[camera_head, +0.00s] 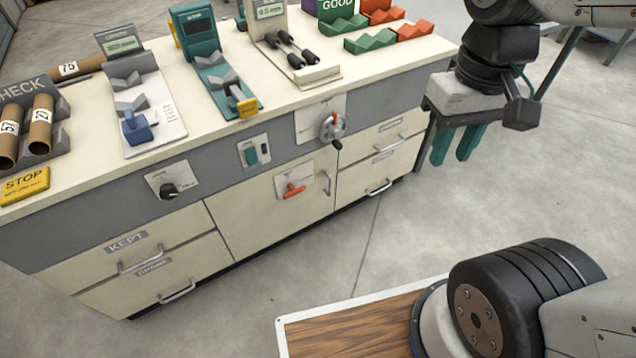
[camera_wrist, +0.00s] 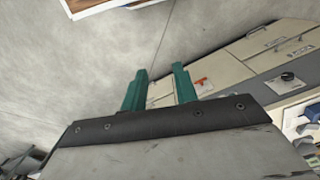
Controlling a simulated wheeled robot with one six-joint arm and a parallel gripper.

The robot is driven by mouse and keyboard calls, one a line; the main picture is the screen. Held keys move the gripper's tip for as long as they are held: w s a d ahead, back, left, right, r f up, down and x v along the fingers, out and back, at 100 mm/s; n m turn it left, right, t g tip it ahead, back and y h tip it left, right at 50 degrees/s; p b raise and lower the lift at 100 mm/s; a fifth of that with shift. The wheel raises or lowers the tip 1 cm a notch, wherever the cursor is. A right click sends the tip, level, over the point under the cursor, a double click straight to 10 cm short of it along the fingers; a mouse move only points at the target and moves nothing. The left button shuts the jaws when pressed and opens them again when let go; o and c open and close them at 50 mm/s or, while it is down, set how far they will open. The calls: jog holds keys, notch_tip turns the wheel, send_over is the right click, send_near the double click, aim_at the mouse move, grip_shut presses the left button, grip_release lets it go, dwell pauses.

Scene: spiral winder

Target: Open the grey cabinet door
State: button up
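The cabinet door (camera_head: 250,217) is a pale panel in the middle of the bench front, and it looks closed. It has a red turn-handle (camera_head: 292,190) on a light plate and an upright bar handle (camera_head: 327,184) near its right edge. In the wrist view the red handle (camera_wrist: 201,82) shows just beyond the right finger. My gripper (camera_head: 452,160) has two teal fingers, apart and empty, pointing down in the air to the right of the bench. The fingers also show in the wrist view (camera_wrist: 160,70), with floor and bench behind them.
Drawers with bar handles flank the door, including the KEPT drawer (camera_head: 122,262). The bench top (camera_head: 215,142) holds several devices and trays. The floor (camera_head: 420,225) before the bench is clear.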

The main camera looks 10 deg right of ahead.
jog(key=w+f+g, duration=0.2)
jog(key=w+f, duration=1.1)
jog(key=w, duration=0.1)
jog(key=n+t+y, duration=0.1)
jog(key=t+y, duration=0.1)
jog(key=t, duration=1.8)
send_over(329, 193)
jog(key=f, duration=5.1)
jog(key=shift+w+d, duration=0.2)
jog(key=shift+w, duration=0.1)
